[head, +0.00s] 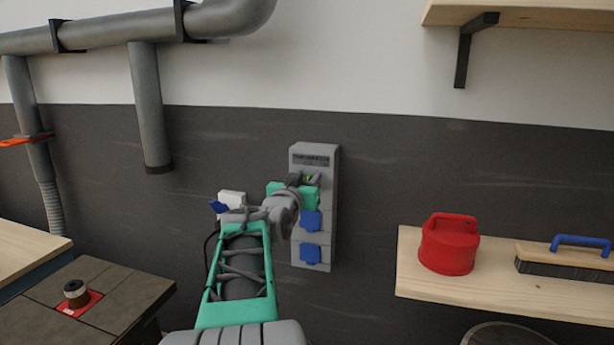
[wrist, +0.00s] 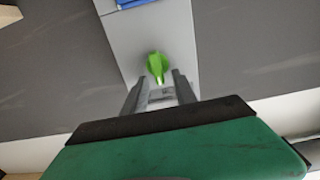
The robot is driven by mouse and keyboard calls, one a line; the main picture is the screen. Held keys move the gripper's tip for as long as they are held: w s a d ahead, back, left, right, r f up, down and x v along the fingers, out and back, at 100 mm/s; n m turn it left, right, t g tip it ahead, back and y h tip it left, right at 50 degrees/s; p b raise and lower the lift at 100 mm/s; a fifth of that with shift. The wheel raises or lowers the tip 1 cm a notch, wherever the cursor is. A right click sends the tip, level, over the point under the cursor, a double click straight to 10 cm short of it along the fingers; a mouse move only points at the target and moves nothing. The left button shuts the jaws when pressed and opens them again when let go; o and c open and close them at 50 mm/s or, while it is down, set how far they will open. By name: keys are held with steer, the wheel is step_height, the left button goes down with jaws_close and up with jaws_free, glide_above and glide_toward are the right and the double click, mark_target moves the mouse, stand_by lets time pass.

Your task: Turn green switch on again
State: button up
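The green switch (wrist: 157,67) is a small rotary knob on a grey wall-mounted power box (head: 327,220). In the head view the green switch (head: 310,178) shows near the top of the box, partly hidden by my gripper (head: 305,181). In the wrist view my gripper (wrist: 161,82) has its two fingers apart, one on each side of the knob's lower end. The knob's ridge points toward my gripper. I cannot tell whether the fingers touch it.
Blue socket covers (head: 311,221) sit on the box below the switch. A wooden shelf (head: 420,283) at right holds a red canister (head: 449,245) and a blue-handled brush (head: 565,262). Grey pipes (head: 150,110) run at upper left.

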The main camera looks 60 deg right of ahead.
jaws_close()
stand_by(0.3)
